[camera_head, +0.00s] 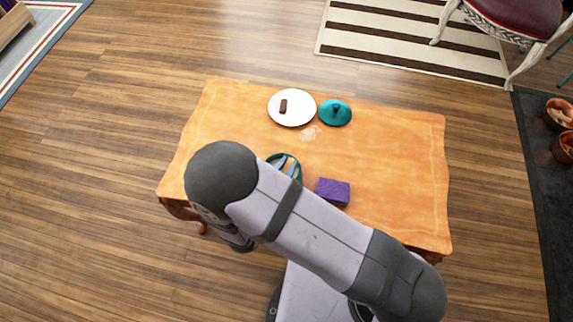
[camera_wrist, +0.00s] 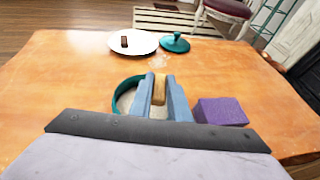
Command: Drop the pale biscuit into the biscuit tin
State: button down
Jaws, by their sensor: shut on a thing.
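The pale biscuit (camera_wrist: 159,91) is tan and upright between the two light blue fingers of my gripper (camera_wrist: 160,84) in the wrist view. My gripper is shut on it. The open biscuit tin (camera_wrist: 119,101) is a round teal ring with a pale inside, behind and to the left of the fingers there. In the head view the tin (camera_head: 275,157) shows only partly, because my arm covers its near side. My fingers overlap the tin in both views; how high the biscuit is above it I cannot tell. The teal lid (camera_head: 335,113) lies apart on the table.
A white plate (camera_head: 279,117) with a dark brown biscuit (camera_head: 283,106) stands at the table's back, left of the lid. A purple box (camera_head: 332,191) sits right of the tin. A pale patch (camera_head: 309,132) marks the orange table (camera_head: 400,150). The table's right part is clear.

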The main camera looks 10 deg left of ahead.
jog(key=shift+f, duration=0.45)
jog(key=c, duration=1.6)
grip_release()
jog(key=v, duration=0.7)
jog(key=shift+s+r, duration=0.1)
jog(key=shift+s, duration=0.05)
